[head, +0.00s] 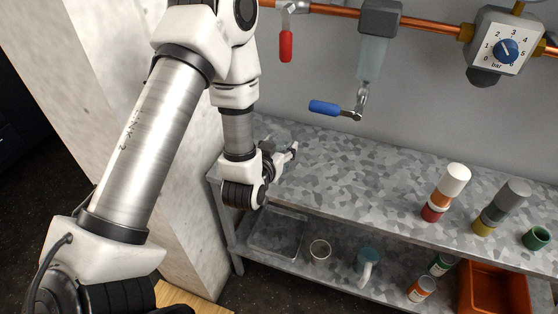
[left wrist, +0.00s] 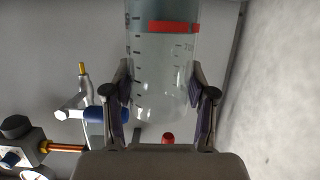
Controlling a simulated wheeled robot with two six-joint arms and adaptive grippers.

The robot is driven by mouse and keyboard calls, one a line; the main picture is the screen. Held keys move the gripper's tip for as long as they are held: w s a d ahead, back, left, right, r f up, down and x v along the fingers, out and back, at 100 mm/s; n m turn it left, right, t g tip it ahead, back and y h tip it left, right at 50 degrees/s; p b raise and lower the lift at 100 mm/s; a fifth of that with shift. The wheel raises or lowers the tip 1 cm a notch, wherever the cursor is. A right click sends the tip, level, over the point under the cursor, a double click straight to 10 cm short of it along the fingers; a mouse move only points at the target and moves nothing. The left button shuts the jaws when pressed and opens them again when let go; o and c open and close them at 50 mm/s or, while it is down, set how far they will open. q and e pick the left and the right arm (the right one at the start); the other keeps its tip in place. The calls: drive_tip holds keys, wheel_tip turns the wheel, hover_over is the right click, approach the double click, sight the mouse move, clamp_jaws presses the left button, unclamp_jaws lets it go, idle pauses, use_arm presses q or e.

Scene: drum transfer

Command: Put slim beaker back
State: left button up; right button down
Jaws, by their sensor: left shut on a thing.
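The slim beaker (left wrist: 160,75) is clear, with printed graduation marks and a red band, and fills the upper middle of the left wrist view. My left gripper (left wrist: 163,105) has one finger on each side of it and is shut on it. In the head view my left gripper (head: 290,155) is above the left end of the metal bench top (head: 340,175). The beaker (head: 277,138) shows there only faintly, partly hidden behind the gripper. I cannot tell whether it touches the bench top. My right gripper is not in view.
Capped bottles (head: 447,190) (head: 502,205) and a green cup (head: 536,238) stand at the bench's right. A blue-handled tap (head: 335,109) hangs above. The bench's middle is clear.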

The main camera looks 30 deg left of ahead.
use_arm(q)
drive_tip(key=shift+w+a+f, duration=0.15)
drive_tip(key=shift+a+f, duration=0.1)
drive_tip(key=shift+f, duration=0.4)
drive_tip(key=shift+w+a+f, duration=0.1)
drive_tip(key=shift+a+f, duration=0.1)
drive_tip(key=shift+f, duration=0.4)
drive_tip(key=shift+w+f, duration=0.2)
drive_tip(key=shift+f, duration=0.3)
drive_tip(key=shift+s, duration=0.1)
drive_tip(key=shift+f, duration=0.1)
drive_tip(key=o, duration=1.1)
drive_tip(key=shift+o, duration=0.2)
